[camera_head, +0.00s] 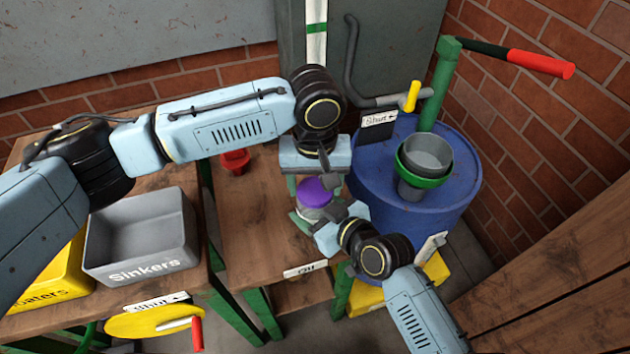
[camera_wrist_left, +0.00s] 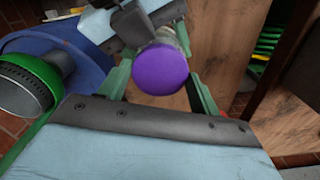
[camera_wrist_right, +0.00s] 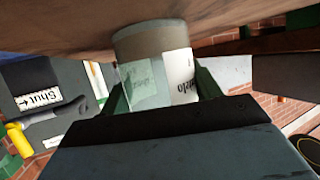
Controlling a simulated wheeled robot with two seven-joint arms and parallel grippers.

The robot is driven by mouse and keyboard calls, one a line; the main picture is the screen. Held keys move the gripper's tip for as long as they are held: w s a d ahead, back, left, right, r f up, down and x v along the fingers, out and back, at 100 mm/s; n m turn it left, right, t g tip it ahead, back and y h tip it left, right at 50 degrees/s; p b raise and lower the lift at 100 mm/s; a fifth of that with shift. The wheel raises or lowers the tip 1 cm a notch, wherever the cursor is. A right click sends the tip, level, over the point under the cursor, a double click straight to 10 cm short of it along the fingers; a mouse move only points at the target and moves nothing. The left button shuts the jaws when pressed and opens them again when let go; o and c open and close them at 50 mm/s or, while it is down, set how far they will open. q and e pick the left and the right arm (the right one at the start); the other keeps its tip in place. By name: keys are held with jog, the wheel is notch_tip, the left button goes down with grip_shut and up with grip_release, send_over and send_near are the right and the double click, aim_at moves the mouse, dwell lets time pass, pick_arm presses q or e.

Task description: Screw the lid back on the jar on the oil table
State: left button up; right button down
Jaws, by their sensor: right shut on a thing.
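The jar (camera_head: 312,213) stands on the oil table (camera_head: 250,235), with the purple lid (camera_head: 313,190) at its top. Whether the lid is seated or turned tight I cannot tell. My left gripper (camera_head: 315,182) is above the jar, pointing down. In the left wrist view its open fingers stand either side of the purple lid (camera_wrist_left: 160,70). My right gripper (camera_head: 327,217) comes from the front right and is shut on the jar's side. In the right wrist view the pale, labelled jar (camera_wrist_right: 152,65) sits between its green fingers, and the lid is not visible.
A blue drum (camera_head: 400,195) with a green-rimmed funnel (camera_head: 427,158) stands close on the right. A red object (camera_head: 235,162) is at the table's back. The grey Sinkers bin (camera_head: 140,235) and a yellow bin (camera_head: 50,275) stand left. The table's front left is clear.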

pick_arm(q)
jog(key=shift+o, duration=1.3)
jog(key=shift+r, duration=2.25)
jog(key=shift+o, duration=0.3)
jog(key=shift+r+n, duration=1.7)
jog(key=shift+r, duration=0.05)
jog(key=shift+f, duration=4.05)
